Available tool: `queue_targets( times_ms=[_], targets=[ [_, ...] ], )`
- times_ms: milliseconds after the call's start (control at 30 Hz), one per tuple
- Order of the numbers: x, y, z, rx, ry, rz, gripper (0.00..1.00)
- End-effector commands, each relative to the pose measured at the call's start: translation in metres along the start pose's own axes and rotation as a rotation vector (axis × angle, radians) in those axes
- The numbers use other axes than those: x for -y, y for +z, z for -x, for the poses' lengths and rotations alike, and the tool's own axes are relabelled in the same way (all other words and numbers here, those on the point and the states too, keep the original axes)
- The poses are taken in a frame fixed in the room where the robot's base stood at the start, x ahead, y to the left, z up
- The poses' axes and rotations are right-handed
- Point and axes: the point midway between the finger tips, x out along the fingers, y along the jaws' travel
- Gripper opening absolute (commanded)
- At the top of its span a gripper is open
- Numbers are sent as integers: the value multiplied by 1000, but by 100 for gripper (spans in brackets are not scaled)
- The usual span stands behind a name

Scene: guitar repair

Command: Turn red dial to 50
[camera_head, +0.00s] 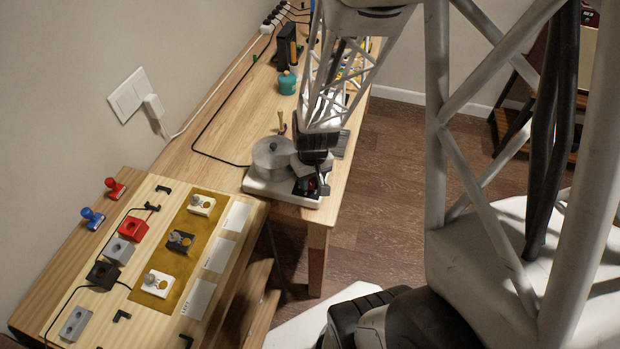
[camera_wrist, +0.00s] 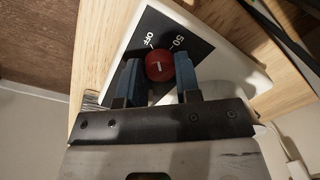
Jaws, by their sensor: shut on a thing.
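The red dial (camera_wrist: 160,66) sits on a black panel marked "OFF" and "50" in the wrist view. The panel is on a white appliance (camera_wrist: 245,84). A short pale mark shows on the dial's face; I cannot tell which label it lines up with. My gripper (camera_wrist: 157,77) has one blue finger on each side of the dial and is shut on it. In the head view my gripper (camera_head: 311,182) is at the front right corner of the white appliance (camera_head: 256,184), mostly hiding the dial.
A grey lidded pot (camera_head: 272,154) stands on the appliance, close to my gripper's left. A teal pot (camera_head: 287,83) and a black device (camera_head: 287,45) stand farther back on the wooden table (camera_head: 200,142). A lower workbench (camera_head: 72,262) with coloured blocks is at front left.

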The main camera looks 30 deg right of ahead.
Motion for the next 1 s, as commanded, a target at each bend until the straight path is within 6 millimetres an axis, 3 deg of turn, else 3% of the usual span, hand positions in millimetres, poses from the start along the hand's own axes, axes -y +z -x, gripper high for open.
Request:
queue_targets(
  times_ms=[600, 1000],
  targets=[
    [0, 1, 0, -36, 0, -561, 7],
    [1, 1, 0, -48, 0, -772, 7]
  ],
)
